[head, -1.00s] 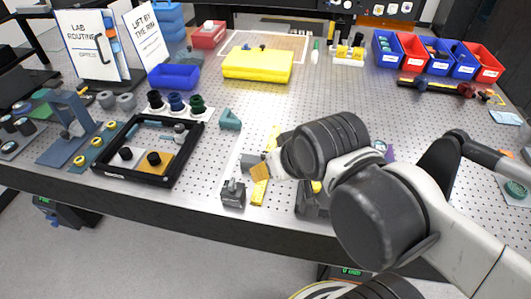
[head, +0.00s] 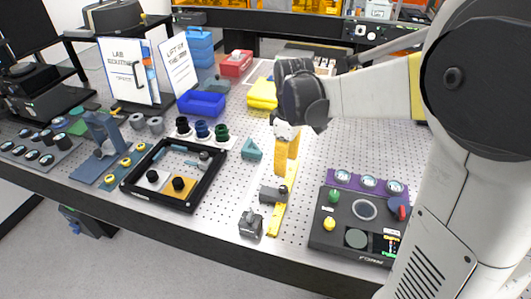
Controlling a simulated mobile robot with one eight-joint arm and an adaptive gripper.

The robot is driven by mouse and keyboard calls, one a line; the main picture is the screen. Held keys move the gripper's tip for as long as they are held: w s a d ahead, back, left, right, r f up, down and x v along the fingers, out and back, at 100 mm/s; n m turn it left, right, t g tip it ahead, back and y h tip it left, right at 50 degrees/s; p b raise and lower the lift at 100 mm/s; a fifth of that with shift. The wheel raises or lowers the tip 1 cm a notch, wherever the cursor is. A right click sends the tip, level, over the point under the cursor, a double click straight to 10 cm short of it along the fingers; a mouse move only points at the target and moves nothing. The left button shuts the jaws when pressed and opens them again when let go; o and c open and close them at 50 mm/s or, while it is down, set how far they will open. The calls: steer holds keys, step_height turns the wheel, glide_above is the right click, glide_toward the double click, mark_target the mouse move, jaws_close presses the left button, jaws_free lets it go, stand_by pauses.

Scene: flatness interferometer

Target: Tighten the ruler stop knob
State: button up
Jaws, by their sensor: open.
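A yellow ruler (head: 277,219) lies on the perforated table near its front edge, in the middle of the head view. A dark grey block that looks like the ruler stop (head: 270,195) sits across it; a small dark knob (head: 283,188) seems to show at its right end. My gripper (head: 286,170) points down above the far end of the ruler, behind the stop. Its two orange fingers are apart, with nothing seen between them. The fingers hide part of the table behind them.
A grey clamp-like piece (head: 250,224) stands left of the ruler's near end. A black control box (head: 335,236) with coloured knobs is to the right. A black tray (head: 205,186) and a teal wedge (head: 252,150) are to the left.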

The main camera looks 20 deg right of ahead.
mark_target(284, 188)
step_height(284, 188, down, 11)
steer(key=b, duration=0.3)
steer(key=shift+b, duration=0.3)
jaws_close()
